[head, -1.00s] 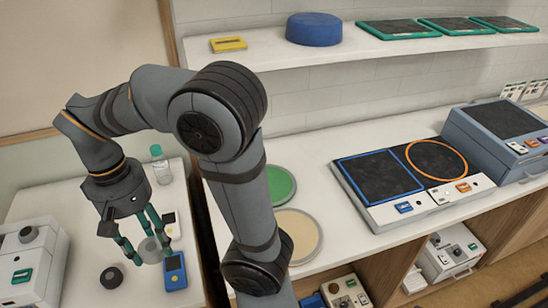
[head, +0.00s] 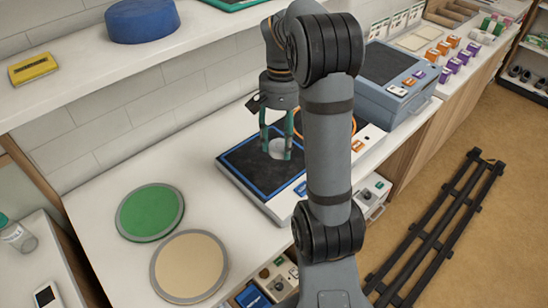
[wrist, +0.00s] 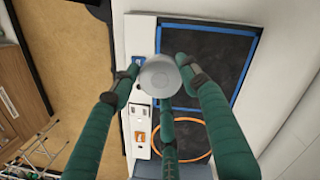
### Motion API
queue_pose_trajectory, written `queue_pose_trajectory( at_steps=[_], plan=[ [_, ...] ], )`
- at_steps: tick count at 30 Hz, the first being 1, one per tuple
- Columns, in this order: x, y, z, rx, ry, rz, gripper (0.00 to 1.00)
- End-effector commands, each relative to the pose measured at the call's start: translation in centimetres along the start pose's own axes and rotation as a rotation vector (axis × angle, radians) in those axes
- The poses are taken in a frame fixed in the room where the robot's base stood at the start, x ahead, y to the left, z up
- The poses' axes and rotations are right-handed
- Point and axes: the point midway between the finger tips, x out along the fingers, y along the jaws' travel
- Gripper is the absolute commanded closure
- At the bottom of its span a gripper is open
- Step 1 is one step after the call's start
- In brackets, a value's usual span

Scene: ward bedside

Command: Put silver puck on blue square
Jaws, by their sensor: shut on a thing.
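My gripper (head: 277,143) has green fingers and is shut on the silver puck (head: 279,150). In the head view the puck shows in front of the right part of the blue square (head: 235,168), a blue outline on a dark panel.
An orange circle (wrist: 209,152) lies beside the blue square, partly hidden by my arm in the head view. A blue-grey box (head: 392,78) stands right of it. Green (head: 150,212) and beige (head: 189,266) discs lie left on the counter. A shelf with a blue drum (head: 142,20) is above.

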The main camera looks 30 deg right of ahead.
Motion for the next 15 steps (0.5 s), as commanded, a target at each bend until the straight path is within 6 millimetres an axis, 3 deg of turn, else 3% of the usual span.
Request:
queue_pose_trajectory(
  at_steps=[3,8,11,15],
  plan=[
    [0.8,3.2,-2.3,0.106,-0.001,-0.014,0.92],
    [1.5,6.2,-3.7,0.189,0.001,-0.023,0.92],
    [1.9,6.4,-4.3,0.207,0.001,-0.026,0.92],
    [3.1,4.5,-5.8,0.208,-0.002,-0.026,0.92]
  ],
)
